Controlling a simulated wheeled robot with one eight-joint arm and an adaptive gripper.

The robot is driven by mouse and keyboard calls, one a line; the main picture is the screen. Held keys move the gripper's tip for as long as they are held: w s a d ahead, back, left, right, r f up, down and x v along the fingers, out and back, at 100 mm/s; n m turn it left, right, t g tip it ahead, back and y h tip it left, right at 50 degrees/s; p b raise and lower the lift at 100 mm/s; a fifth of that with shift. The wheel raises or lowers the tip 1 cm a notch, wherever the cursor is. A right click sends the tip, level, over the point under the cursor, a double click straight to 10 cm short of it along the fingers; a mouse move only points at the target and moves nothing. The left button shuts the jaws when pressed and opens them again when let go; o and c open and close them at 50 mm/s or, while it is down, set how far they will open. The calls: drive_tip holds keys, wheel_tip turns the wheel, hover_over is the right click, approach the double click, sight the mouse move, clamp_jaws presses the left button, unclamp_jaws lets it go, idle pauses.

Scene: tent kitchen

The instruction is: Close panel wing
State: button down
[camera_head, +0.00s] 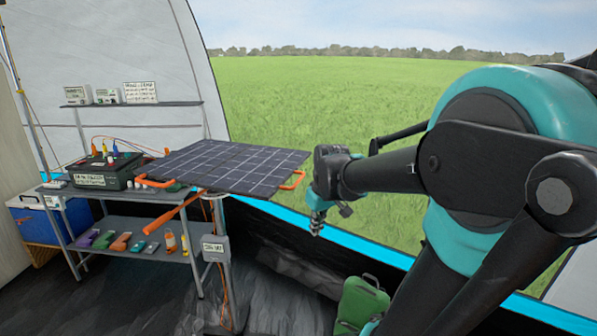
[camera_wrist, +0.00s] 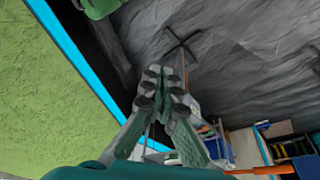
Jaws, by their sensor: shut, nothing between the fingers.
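The solar panel (camera_head: 228,165) is dark blue with a pale grid and lies spread out nearly flat on its stand. One orange handle (camera_head: 293,181) is on its right edge and another orange handle (camera_head: 154,183) is at its left end. I cannot tell where a wing joins the rest. My gripper (camera_head: 316,231) points downward just right of the right handle, apart from it. Its fingers (camera_wrist: 158,88) are shut and empty in the wrist view. An orange bar (camera_wrist: 262,170) shows at the bottom edge of the wrist view.
An orange lever (camera_head: 176,212) sticks out below the panel. A grey box (camera_head: 215,248) is on the stand's post. A shelf rack (camera_head: 130,222) with a black battery unit (camera_head: 100,170) stands left. A green can (camera_head: 361,303) is on the floor below my gripper.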

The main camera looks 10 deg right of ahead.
sight(299, 180)
drive_tip(key=w+a+r+n+g+y, duration=0.1)
drive_tip(key=w+r+n, duration=0.4)
drive_tip(key=r, duration=0.8)
drive_tip(key=w+a+r+n+g, duration=0.1)
drive_tip(key=w+r+n, duration=0.35)
drive_tip(key=r, duration=0.95)
drive_tip(key=shift+m, duration=0.75)
drive_tip(key=f, duration=0.4)
drive_tip(key=w+a+f, duration=0.1)
drive_tip(key=f, duration=0.3)
drive_tip(key=w+f, duration=0.1)
drive_tip(key=f, duration=0.3)
drive_tip(key=shift+w+a+f, duration=0.15)
drive_tip(key=shift+f, duration=0.7)
